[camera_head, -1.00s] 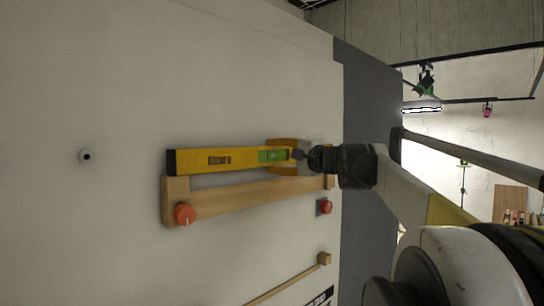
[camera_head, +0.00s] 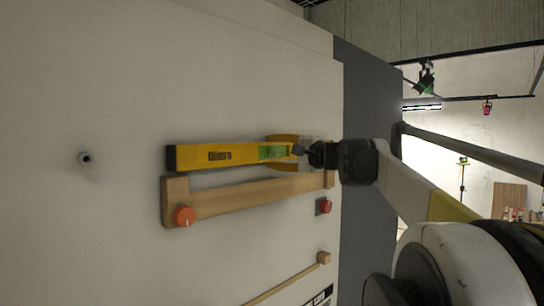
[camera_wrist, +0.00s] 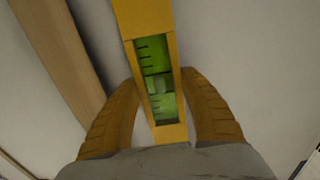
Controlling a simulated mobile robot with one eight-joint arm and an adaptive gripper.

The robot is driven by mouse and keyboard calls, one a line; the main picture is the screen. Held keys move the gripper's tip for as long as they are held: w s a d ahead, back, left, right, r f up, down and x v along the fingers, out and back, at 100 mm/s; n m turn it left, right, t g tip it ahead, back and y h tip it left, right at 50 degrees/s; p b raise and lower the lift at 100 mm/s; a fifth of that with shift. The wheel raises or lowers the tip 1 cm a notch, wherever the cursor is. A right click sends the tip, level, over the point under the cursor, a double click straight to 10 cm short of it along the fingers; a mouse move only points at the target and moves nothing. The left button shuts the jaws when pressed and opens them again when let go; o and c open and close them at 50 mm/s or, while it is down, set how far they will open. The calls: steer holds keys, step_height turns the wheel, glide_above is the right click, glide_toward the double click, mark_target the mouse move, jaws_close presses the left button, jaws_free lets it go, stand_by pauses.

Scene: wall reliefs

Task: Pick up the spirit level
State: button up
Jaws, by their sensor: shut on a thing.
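The spirit level (camera_head: 215,157) is a long yellow bar with a black end cap and a green vial window near its right end. My gripper (camera_head: 288,152) is shut on that right end. In the wrist view the level (camera_wrist: 146,22) runs up between the two yellow fingers of my gripper (camera_wrist: 160,110), with the green vial between them. The level is apart from the wooden rail (camera_head: 245,195) in the head view, with a gap between them. The level's far end is out of the wrist view.
An orange knob (camera_head: 184,216) sits on the rail's left end and a red button (camera_head: 326,206) is near its right end. A small round fitting (camera_head: 86,158) is on the pale wall at left. A thin wooden rod (camera_head: 290,281) is at the bottom. The wall above the level is clear.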

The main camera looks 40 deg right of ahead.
steer(key=s+d, duration=0.1)
steer(key=s, duration=1.3)
steer(key=shift+s, duration=0.4)
